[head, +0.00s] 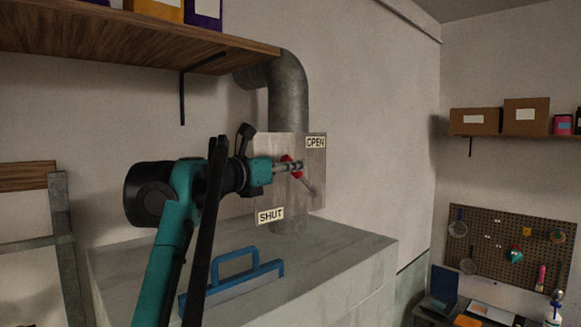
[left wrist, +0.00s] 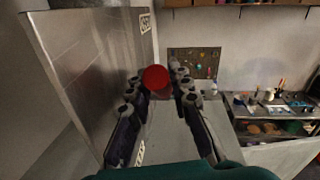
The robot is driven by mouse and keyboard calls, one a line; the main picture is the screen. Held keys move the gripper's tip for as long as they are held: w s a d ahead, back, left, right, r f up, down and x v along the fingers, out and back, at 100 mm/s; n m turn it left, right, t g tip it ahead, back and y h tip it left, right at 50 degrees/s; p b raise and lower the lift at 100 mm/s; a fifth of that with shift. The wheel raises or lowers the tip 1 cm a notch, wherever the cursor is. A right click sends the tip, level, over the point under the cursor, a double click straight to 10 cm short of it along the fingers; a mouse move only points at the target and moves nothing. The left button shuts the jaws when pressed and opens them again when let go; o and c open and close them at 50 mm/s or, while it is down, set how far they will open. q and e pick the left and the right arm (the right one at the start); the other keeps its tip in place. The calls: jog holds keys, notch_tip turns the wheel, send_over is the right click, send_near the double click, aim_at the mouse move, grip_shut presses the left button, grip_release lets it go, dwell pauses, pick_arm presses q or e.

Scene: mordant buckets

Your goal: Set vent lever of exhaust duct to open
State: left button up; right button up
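The exhaust duct (head: 289,90) is a grey pipe that bends down from the wall behind a metal plate (head: 318,170). The plate carries an OPEN label (head: 316,142) at its upper right and a SHUT label (head: 271,215) at its lower left. The vent lever (head: 306,184) is a thin rod with a red knob (left wrist: 156,79), and its knob end lies between the two labels. My left gripper (head: 294,166) is at the knob and partly hides it. In the left wrist view its fingers stand apart, with the knob between their tips; firm contact cannot be told. My right gripper is out of view.
A grey block (head: 340,262) stands below the plate, with a blue-handled tool (head: 250,270) on top. A wooden shelf (head: 130,32) hangs at upper left. A pegboard (head: 505,245) and a cluttered bench (left wrist: 275,103) are at the right.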

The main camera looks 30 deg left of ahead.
pick_arm(q)
jog(key=shift+w+d+r+g+p, duration=0.15)
jog(key=shift+w+r+g+p, duration=0.25)
jog(key=shift+r+g, duration=0.1)
grip_shut()
jog(key=shift+w+y, duration=0.15)
jog(key=shift+y, duration=0.15)
jog(key=o, duration=0.8)
grip_release()
jog(key=shift+o, duration=0.7)
jog(key=shift+w+d+f, duration=0.1)
jog(key=shift+w, duration=0.25)
jog(key=v, duration=1.2)
